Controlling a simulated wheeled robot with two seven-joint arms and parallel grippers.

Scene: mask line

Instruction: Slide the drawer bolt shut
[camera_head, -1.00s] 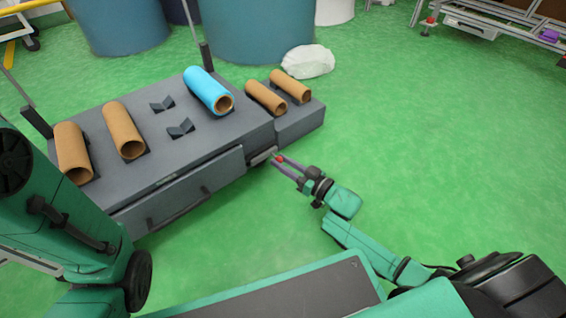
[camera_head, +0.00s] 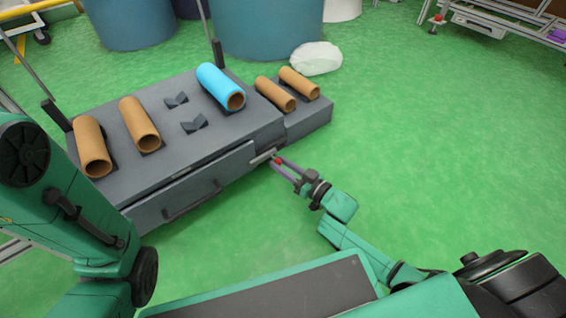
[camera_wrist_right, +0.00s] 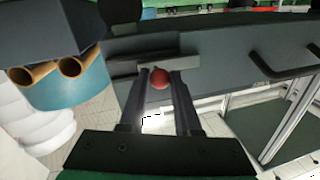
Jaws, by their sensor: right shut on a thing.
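The grey drawer (camera_head: 200,181), with a dark bar handle (camera_head: 192,200), sits flush-looking in the front of the grey bench. The bolt (camera_head: 262,158) is a pale metal bar at the drawer's right end, with a red round knob (camera_head: 278,161). Its left end appears to overlap the drawer's edge. My right gripper (camera_head: 275,164) is shut on the knob from the front. In the right wrist view the red knob (camera_wrist_right: 159,78) sits between the two fingers, just below the bolt plate (camera_wrist_right: 155,66). My left arm shows at the left, but its gripper is out of view.
The bench top (camera_head: 150,172) carries brown tubes, a blue tube (camera_head: 220,86) and empty V-shaped rests. A lower side block (camera_head: 308,118) holds two brown tubes (camera_head: 275,94). A white sack (camera_head: 316,58) lies behind. The green floor at right is clear.

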